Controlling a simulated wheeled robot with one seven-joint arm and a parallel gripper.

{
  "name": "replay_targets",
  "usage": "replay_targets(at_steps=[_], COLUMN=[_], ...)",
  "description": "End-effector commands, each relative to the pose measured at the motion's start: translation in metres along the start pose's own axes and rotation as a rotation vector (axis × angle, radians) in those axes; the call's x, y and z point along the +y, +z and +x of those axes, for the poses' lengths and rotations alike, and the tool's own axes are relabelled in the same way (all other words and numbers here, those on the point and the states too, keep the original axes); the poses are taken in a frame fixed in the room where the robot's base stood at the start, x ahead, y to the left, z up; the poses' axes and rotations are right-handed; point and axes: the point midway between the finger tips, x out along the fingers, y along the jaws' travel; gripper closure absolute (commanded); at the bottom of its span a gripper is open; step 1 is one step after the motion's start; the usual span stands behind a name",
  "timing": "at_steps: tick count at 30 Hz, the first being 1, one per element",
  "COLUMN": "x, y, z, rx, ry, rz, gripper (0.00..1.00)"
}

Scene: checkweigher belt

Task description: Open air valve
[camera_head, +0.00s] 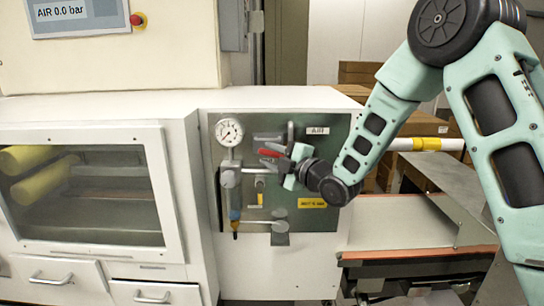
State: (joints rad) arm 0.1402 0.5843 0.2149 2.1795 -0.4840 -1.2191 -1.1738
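The air panel (318,160) is a grey-green plate on the white machine, with a label reading AIR at its top right. A red lever handle (268,153) shows in the panel's upper middle, above a horizontal metal pipe. My gripper (272,158) reaches in from the right, with its fingertips at the red handle. The fingers overlap the handle in this view, so I cannot tell whether they touch it or are closed on it. A round pressure gauge (229,132) sits at the panel's upper left. The display (80,17) reads AIR 0.0 bar.
A yellow label (312,203) and smaller fittings are on the panel's lower part. A windowed cabinet (90,253) with drawers stands left. A conveyor belt (400,209) with orange edging runs right of the panel. Cardboard boxes (358,73) are behind my arm. A red button (137,20) is upper left.

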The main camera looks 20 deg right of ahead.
Motion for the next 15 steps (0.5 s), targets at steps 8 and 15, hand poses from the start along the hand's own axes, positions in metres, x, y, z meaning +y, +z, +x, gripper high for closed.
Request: replay_targets(at_steps=[8,15], x=[0.0042,0.0068], y=[0.0001,-0.0008], z=[0.0011,0.0021], rx=[0.001,-0.007], ry=[0.010,-0.011], rz=[-0.003,-0.023], gripper=[0.63,0.63])
